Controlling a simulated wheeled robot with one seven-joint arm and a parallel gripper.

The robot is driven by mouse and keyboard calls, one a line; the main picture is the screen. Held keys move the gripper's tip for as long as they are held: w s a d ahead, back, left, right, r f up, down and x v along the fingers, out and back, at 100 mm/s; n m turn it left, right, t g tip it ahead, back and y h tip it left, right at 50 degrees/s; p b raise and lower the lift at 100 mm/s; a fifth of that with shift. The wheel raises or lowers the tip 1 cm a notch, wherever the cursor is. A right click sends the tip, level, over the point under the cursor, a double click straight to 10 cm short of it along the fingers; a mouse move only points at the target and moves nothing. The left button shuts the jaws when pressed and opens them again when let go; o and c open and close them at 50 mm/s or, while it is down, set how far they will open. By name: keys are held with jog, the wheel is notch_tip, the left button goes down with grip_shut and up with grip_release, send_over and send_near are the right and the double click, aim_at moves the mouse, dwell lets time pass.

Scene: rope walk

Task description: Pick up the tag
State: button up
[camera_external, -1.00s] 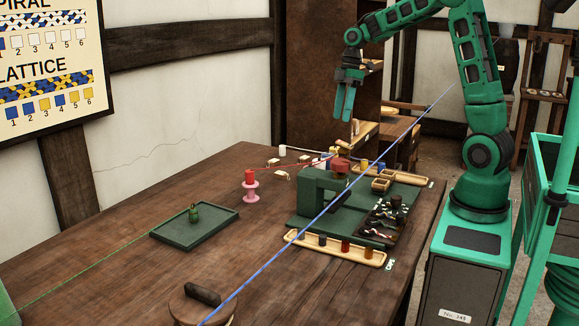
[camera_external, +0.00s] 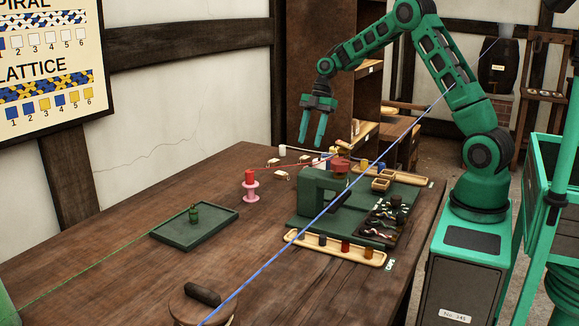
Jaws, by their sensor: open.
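Small cream pieces that look like tags lie on the far part of the wooden table: one piece (camera_external: 273,162) sits farther back and another piece (camera_external: 282,175) with a bit of red sits nearer. They are too small to tell which one is the tag. My gripper (camera_external: 311,142) is open and empty, fingers pointing down. It hangs in the air and appears above the far part of the table, up and to the right of the cream pieces in the picture.
A taut blue line (camera_external: 330,209) crosses over the table. A pink spool (camera_external: 251,192) with a red top stands near the cream pieces. A green fixture (camera_external: 308,197), a wooden cap tray (camera_external: 322,251) and a green tray (camera_external: 169,237) stand on the table (camera_external: 130,273).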

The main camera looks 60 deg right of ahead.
aim_at(304, 159)
jog(key=shift+d+x, duration=0.15)
jog(key=shift+x, duration=1.2)
jog(key=shift+d+x, duration=0.1)
jog(key=shift+x, duration=1.25)
jog(key=c, duration=1.1)
